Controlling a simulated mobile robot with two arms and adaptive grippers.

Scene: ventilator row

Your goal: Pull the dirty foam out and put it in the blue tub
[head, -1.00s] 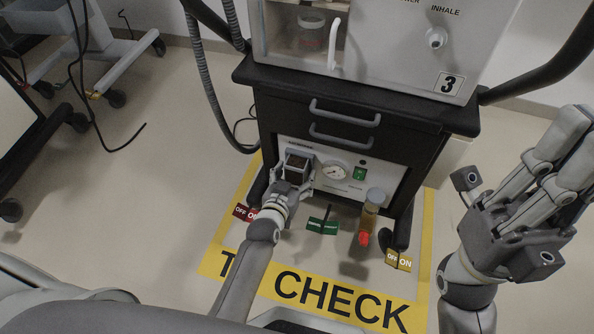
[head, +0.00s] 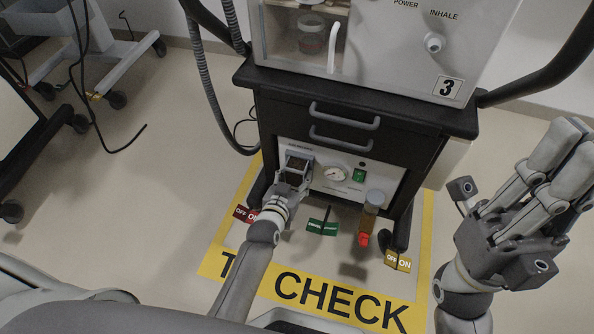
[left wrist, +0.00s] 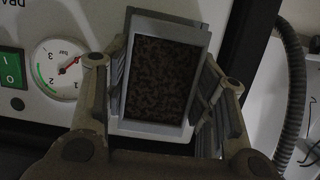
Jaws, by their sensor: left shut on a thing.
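The dirty foam (left wrist: 160,78) is a dark brown, speckled block in a light grey frame at the machine's lower front panel. It also shows in the head view (head: 297,165), at the left of the panel. My left gripper (head: 296,178) is shut on the framed foam, with a finger on each side of the grey frame in the left wrist view. The foam's back end is hidden. My right gripper (head: 508,205) is open and empty at the right, away from the machine. The blue tub is not in view.
A round gauge (head: 335,174) and a green switch (head: 358,175) are right of the foam. An amber-coloured bottle (head: 372,203) hangs further right. Two drawer handles (head: 345,114) stick out above. A grey hose (head: 207,90) hangs at the left. Open floor (head: 130,185) lies left.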

